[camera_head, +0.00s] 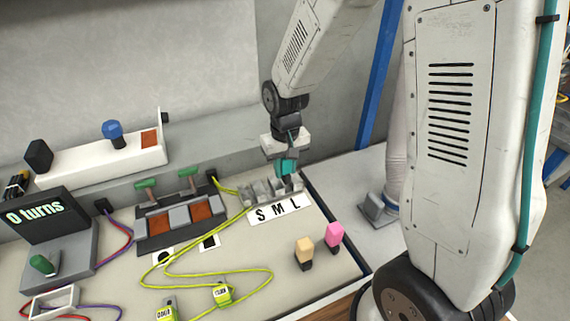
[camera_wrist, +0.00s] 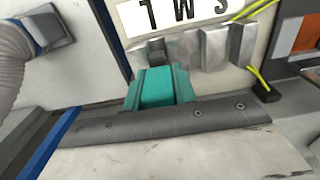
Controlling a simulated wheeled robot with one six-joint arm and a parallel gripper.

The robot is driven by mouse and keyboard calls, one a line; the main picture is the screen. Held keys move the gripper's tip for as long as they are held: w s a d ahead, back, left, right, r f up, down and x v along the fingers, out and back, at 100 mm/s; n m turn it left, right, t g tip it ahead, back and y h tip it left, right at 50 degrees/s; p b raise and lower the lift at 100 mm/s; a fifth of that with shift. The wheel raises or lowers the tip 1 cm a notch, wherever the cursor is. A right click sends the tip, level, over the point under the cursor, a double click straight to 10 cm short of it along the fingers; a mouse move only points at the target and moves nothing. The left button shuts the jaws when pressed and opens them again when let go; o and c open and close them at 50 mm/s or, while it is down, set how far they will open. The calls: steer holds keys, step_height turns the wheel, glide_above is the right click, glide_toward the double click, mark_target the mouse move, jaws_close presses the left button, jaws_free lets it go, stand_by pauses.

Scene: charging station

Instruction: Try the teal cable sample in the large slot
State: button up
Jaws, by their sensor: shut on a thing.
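The teal cable sample (camera_head: 288,167) is held below my gripper (camera_head: 282,161) in the head view. It also shows as a teal block in the wrist view (camera_wrist: 158,90). My gripper is shut on it and points down at the row of grey metal slots (camera_head: 258,190). The slots stand behind a white strip marked S, M, L (camera_head: 277,209), with the large slot at the L end. The sample is at the L end of the row. Its lower end is hidden among the metal blocks, so I cannot tell how far it sits in the slot.
A yellow-green cable (camera_head: 205,273) lies looped over the table, with tagged ends. A tan block (camera_head: 304,250) and a pink block (camera_head: 335,234) stand to the front right. A panel with green-handled switches (camera_head: 181,222) is left of the slots.

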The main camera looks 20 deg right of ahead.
steer(key=shift+f, duration=0.85)
steer(key=o, duration=1)
steer(key=shift+r, duration=3.85)
